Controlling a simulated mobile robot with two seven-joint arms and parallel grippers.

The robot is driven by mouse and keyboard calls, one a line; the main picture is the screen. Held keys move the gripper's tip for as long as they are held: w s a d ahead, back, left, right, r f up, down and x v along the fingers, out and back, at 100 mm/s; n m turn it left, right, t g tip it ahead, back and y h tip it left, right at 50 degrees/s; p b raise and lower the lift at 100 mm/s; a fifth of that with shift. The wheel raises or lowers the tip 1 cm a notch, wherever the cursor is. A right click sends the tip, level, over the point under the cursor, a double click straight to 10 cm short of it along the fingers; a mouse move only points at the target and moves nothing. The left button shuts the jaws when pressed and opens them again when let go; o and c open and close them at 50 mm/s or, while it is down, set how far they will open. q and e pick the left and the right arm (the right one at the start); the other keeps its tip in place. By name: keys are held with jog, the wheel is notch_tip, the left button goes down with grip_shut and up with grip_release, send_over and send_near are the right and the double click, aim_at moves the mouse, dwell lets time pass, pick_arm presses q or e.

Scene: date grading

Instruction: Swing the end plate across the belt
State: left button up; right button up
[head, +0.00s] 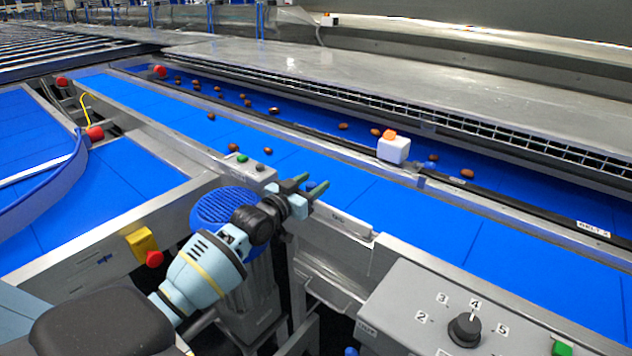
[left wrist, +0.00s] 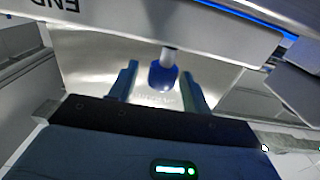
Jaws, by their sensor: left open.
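In the left wrist view a pale grey bar (left wrist: 110,38) carries an upside-down label whose visible letters read END. A short stem with a blue rounded knob (left wrist: 162,76) sticks out below it. My left gripper (head: 309,186) is open above the near rail of the blue belt (head: 400,208) in the head view. In the left wrist view its fingers (left wrist: 158,88) stand on either side of the knob; I cannot tell whether they touch it. The knob is hidden in the head view. The right gripper is not in view.
A control box (head: 425,305) with a numbered dial stands at the front right. Several brown dates (head: 343,126) lie on the belts. A white block with an orange top (head: 393,149) sits on the divider. A red button (head: 154,259) is at the left.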

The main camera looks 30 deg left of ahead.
pick_arm(q)
jog(key=shift+w, duration=0.95)
jog(key=shift+c, duration=0.5)
grip_shut()
